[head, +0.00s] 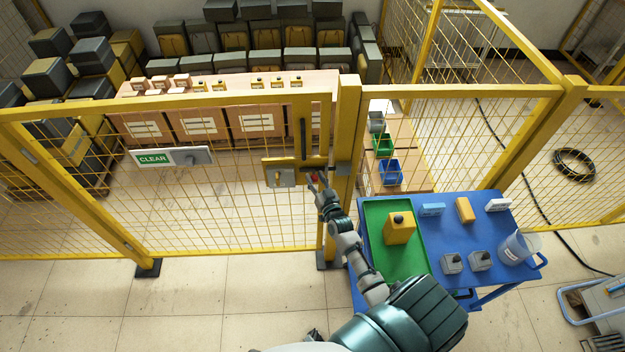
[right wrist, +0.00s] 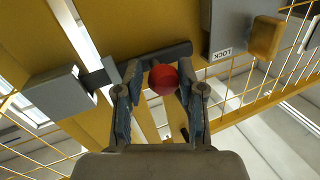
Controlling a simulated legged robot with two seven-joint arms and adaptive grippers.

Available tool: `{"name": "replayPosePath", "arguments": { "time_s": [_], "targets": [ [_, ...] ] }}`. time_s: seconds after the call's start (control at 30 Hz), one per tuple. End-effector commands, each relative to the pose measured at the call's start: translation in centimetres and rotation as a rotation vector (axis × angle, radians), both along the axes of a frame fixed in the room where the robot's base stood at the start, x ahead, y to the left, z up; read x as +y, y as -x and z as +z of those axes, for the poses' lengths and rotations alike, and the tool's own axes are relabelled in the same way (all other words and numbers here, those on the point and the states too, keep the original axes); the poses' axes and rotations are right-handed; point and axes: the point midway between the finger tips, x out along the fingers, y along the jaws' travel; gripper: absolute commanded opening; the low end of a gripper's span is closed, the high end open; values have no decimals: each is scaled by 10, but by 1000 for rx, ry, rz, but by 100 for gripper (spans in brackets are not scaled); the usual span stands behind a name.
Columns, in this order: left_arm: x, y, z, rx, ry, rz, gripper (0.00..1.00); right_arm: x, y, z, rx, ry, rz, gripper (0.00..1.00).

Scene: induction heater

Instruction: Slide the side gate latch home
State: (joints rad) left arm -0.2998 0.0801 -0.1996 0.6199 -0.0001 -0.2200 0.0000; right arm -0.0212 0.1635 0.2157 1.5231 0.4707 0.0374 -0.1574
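The side gate (head: 225,190) is a yellow mesh panel beside a yellow post (head: 346,130). Its latch has a dark bar (right wrist: 158,58) with a red knob (right wrist: 163,79). In the right wrist view, the bar's left end spans the gap by the grey keeper (right wrist: 55,95); I cannot tell how far it enters. My right gripper (head: 316,177) is at the latch. In the wrist view my right gripper (right wrist: 160,72) has its fingers apart, one each side of the knob, with a gap visible on the left. A small dark part at the head view's bottom edge may be my left gripper.
A grey box labelled LOCK (right wrist: 225,30) with a yellow tab sits beside the latch. A CLEAR sign (head: 153,158) hangs on the gate. A blue table (head: 485,222) with a green tray (head: 390,262) and small items stands right of my right arm.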

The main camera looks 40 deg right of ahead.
Motion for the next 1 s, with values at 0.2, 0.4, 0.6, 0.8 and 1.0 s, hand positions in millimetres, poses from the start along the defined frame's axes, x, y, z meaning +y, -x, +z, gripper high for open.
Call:
{"name": "replayPosePath", "arguments": {
  "time_s": [0.2,0.4,0.6,0.8,1.0],
  "targets": [
    [0,0,0,0,0,0,41,1,0,0,1,0,2,56],
    [1,2,0,2,-1,0,41,3,4,-1,2,0,3,56],
    [1,1,0,0,0,-1,41,12,39,-2,3,-2,4,56],
    [0,0,0,0,0,0,41,20,83,-2,3,0,1,56],
    [0,0,0,0,0,0,41,26,110,-2,3,-1,1,56]
  ]
}}
